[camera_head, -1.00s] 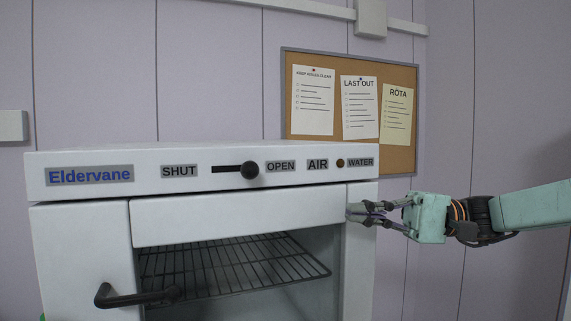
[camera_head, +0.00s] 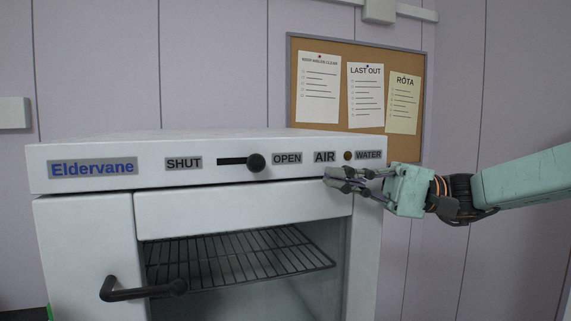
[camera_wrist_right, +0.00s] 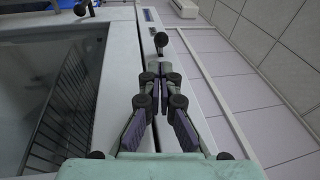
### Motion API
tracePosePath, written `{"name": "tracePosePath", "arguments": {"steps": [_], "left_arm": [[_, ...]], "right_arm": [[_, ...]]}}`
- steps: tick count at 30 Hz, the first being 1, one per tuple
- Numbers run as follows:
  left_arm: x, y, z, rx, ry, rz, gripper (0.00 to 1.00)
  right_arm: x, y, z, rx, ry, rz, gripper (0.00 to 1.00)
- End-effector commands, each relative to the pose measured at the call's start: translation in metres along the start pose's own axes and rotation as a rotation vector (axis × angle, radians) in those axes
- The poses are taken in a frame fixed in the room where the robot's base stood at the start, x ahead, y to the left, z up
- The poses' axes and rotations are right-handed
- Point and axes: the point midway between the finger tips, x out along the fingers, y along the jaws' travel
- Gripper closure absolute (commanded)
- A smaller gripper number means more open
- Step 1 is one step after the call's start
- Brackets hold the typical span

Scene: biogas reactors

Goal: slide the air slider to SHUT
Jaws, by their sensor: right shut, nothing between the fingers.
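The air slider is a black round knob (camera_head: 256,162) at the right end of a dark slot, close to the OPEN label (camera_head: 287,158). The SHUT label (camera_head: 184,163) is left of the slot. My right gripper (camera_head: 328,176) is shut and empty, in front of the panel's lower edge, below the AIR label, to the right of the knob and apart from it. In the right wrist view the closed fingers (camera_wrist_right: 156,72) point towards the black knob (camera_wrist_right: 161,40), which lies beyond the tips. My left gripper is not in view.
The white Eldervane cabinet (camera_head: 100,220) has an open front with a wire rack (camera_head: 235,258) inside. A black handle (camera_head: 140,288) sticks out at lower left. A small brown round light (camera_head: 348,156) is near the WATER label. A cork board (camera_head: 340,85) hangs on the wall behind.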

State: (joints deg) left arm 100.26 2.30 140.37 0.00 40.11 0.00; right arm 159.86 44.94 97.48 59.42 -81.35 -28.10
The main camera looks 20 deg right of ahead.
Motion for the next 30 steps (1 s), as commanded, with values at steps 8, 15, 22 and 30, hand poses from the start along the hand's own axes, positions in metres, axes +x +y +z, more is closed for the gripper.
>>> {"name": "tracePosePath", "arguments": {"steps": [8,15,22,30], "left_arm": [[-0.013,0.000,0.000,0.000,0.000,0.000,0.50],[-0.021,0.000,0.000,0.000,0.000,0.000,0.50],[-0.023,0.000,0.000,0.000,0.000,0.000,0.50],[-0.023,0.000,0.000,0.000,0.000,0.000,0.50]], "right_arm": [[0.050,0.000,0.000,0.004,-0.003,0.006,1.00],[0.079,-0.001,-0.001,0.003,-0.002,0.003,1.00],[0.088,-0.001,-0.001,0.000,0.000,-0.001,1.00],[0.088,0.000,-0.001,0.000,0.000,-0.001,1.00]]}}
